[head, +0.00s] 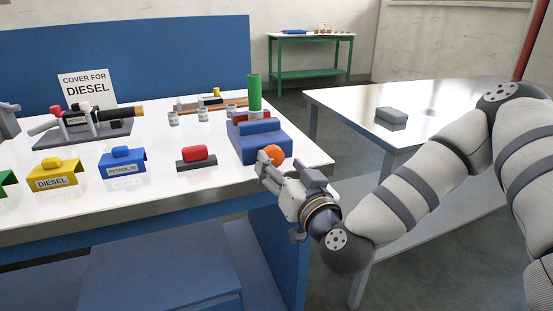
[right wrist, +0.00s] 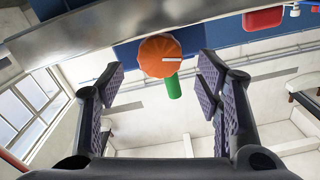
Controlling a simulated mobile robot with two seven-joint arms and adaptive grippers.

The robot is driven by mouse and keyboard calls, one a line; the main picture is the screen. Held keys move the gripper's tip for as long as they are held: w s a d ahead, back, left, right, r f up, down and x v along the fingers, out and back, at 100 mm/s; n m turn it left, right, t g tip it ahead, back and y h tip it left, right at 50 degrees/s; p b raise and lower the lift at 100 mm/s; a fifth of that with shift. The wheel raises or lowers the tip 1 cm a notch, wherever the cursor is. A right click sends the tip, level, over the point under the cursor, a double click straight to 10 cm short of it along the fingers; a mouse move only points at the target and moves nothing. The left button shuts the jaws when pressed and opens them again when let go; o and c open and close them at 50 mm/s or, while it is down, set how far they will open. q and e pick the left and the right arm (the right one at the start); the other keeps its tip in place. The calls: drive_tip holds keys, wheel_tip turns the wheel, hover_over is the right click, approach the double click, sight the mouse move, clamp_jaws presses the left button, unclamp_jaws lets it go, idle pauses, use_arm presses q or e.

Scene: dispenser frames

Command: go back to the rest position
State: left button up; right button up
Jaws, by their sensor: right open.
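My right gripper (head: 265,174) is at the front right edge of the white table (head: 228,178), close to an orange knob (head: 273,154) on a blue block (head: 262,141). In the right wrist view the gripper (right wrist: 161,76) is open and empty. The orange knob (right wrist: 160,55) shows beyond and between its fingertips, apart from both. My right arm reaches in from the right, bent at the elbow. A dark grey part at the left edge of the head view may be my left gripper (head: 8,121); it is mostly cut off and its jaws cannot be made out.
A green cylinder (head: 254,93) stands above the blue block. A red-topped block (head: 195,154), a blue PETROL cover (head: 122,160) and a yellow DIESEL cover (head: 52,174) line the table's front. A side table (head: 348,105) with a grey block (head: 391,116) stands behind my right arm.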

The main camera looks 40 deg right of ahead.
drive_tip(key=shift+v, duration=1.95)
